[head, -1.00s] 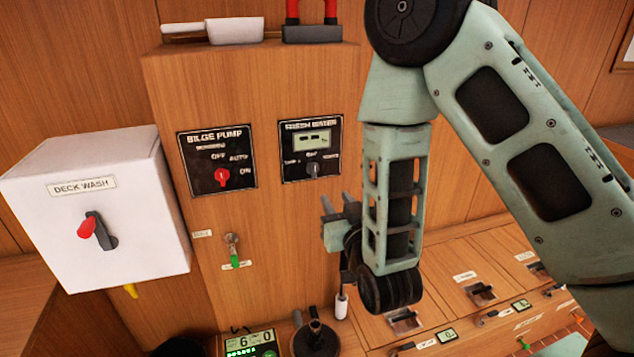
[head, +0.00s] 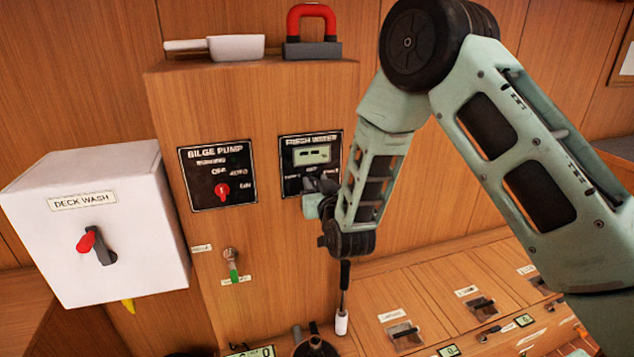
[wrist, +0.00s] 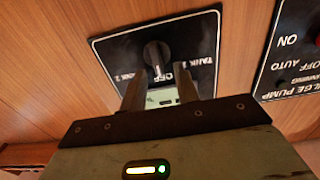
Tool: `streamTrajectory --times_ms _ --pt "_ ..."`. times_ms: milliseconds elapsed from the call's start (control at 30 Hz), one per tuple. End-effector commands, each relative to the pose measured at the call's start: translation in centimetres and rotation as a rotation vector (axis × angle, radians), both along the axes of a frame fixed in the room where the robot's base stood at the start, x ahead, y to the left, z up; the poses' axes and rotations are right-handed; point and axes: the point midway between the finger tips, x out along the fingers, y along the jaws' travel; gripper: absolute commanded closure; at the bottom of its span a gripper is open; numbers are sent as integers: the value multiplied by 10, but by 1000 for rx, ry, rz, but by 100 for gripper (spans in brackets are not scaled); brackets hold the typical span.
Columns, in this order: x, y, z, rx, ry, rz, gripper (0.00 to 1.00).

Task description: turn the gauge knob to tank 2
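The gauge knob (wrist: 157,54) is a round black knob on the dark fresh water panel (head: 311,142). In the wrist view its pale mark points down at the OFF label, with a TANK label on either side, the left one reading TANK 2. My gripper (wrist: 160,88) is open, its two fingertips apart just below the knob in that view, with nothing between them except part of the panel and display behind. In the head view my gripper (head: 318,188) is at the panel's lower edge and hides the knob. I cannot tell whether it touches the panel.
The bilge pump panel (head: 215,165) with a red knob is left of the fresh water panel. A white deck wash box (head: 90,240) juts out farther left. A key with a green tag (head: 232,272) hangs below.

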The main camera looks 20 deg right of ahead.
Motion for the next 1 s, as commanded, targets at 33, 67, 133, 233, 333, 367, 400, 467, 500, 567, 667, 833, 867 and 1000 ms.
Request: streamTrajectory --times_ms 33,67,133,233,333,367,400,467,500,567,667,833,867,1000 --pt "1 0 0 0 0 0 69" --pt "1 0 0 0 0 0 69" --pt "1 0 0 0 0 0 69" --pt "1 0 0 0 0 0 69" --pt "1 0 0 0 0 0 97" --pt "1 0 0 0 0 0 100" --pt "0 0 0 0 0 0 100" --pt "0 0 0 0 1 0 100" --pt "0 0 0 0 1 0 100" --pt "0 0 -1 2 1 0 100" --pt "0 0 -1 14 0 0 100" --pt "0 -1 -4 72 0 1 100" --pt "0 -1 -4 89 1 1 100" --pt "0 -4 -6 184 -1 0 100"
